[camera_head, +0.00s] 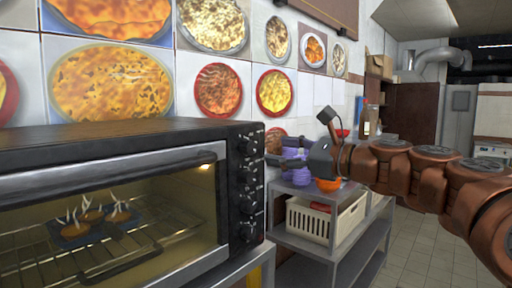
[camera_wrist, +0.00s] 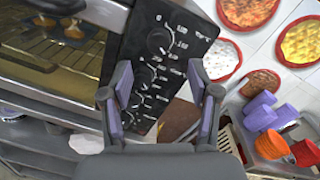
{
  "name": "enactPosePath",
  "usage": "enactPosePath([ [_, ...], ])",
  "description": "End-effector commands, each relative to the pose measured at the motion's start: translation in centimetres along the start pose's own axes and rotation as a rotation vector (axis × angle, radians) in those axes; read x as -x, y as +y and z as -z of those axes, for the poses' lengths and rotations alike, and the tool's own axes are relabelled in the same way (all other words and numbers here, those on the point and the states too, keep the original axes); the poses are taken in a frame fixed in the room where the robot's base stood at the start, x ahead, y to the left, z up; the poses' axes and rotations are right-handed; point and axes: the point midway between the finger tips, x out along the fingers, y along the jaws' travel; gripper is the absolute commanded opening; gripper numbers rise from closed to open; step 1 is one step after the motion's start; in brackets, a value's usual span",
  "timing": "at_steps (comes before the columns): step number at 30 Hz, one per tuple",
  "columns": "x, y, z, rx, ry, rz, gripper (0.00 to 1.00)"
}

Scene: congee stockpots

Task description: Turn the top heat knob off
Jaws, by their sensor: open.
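The black oven (camera_head: 110,180) stands at the left with a warm-lit window. Its control panel (camera_head: 243,188) has a vertical row of several black knobs with white markings. The top heat knob (camera_head: 247,146) is at the panel's upper end; in the wrist view it is the dark round knob (camera_wrist: 158,40), ahead of my fingertips. My gripper (camera_head: 287,151) is open and empty, a little right of the panel, apart from the knob. In the wrist view, its purple-padded fingers (camera_wrist: 160,85) are spread, the left one overlapping the panel. The knob's exact pointer setting is too small to tell.
Steaming food sits on a dark tray (camera_head: 98,222) inside the oven. The tiled wall bears food pictures. Floor at the right is clear.

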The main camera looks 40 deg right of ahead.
Motion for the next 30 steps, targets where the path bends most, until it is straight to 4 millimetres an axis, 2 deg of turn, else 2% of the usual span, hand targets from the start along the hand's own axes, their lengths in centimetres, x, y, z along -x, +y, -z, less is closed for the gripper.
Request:
enactPosePath([
  [15, -6.6, 0.1, 0.1, -0.002, 0.002, -0.006, 0.61],
  [21, -7.6, 0.1, 0.1, -0.001, 0.002, -0.004, 0.61],
  [28, -7.6, 0.1, 0.1, 0.0, 0.001, -0.003, 0.61],
  [30, -7.6, 0.1, 0.1, 0.0, 0.001, -0.003, 0.56],
])
